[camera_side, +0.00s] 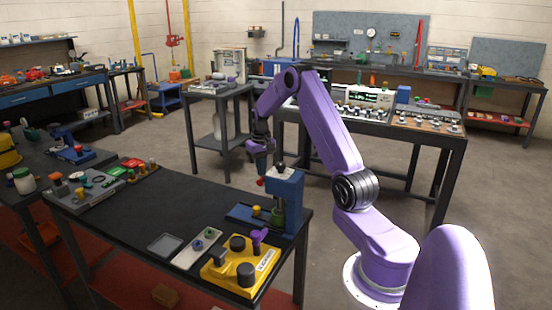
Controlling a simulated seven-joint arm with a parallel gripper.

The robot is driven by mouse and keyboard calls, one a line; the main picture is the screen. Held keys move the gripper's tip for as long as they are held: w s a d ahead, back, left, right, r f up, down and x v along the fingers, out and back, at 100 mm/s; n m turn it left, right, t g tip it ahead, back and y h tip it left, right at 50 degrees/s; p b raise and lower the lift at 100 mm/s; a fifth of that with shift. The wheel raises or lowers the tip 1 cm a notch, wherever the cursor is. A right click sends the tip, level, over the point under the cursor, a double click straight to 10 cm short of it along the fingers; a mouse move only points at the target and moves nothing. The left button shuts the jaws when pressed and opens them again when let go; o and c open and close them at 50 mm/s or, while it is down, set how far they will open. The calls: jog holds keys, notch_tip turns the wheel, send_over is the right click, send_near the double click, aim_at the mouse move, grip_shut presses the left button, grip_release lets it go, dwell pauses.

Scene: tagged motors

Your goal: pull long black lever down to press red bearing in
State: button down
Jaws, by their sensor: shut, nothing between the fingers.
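A blue press (287,200) stands at the right end of the black worktable (130,208). A dark vertical part shows at its top, and a small red knob-like piece (260,182) sticks out to its left. The knob may be the end of the long black lever, whose shaft I cannot make out clearly. My gripper (259,170) points down just above the red piece, shut and empty. I cannot tell whether they touch. I cannot make out the red bearing.
A yellow fixture (238,267) with black knobs and a purple piece stands in front of the press. A pale plate (197,248) and a grey tray (165,244) lie left of it. Parts trays fill the table's left end; its middle is clear.

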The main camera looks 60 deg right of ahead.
jog(key=shift+a+f, duration=0.1)
jog(key=shift+f, duration=0.15)
notch_tip(320, 180, up, 17)
dwell(1.9)
jog(key=shift+r, duration=0.1)
jog(key=s+a+n, duration=0.2)
jog(key=a+n, duration=0.2)
jog(key=a, duration=1.1)
jog(key=s+a+n, duration=0.2)
jog(key=a+n, duration=0.2)
jog(key=a, duration=1.1)
jog(key=s+a+f+n, duration=0.3)
jog(key=s+a+n, duration=0.3)
jog(key=s+a, duration=0.5)
jog(key=s+d+f+n, duration=0.2)
jog(key=s+f+n, duration=0.1)
jog(key=s, duration=1.2)
jog(key=shift+n, duration=0.8)
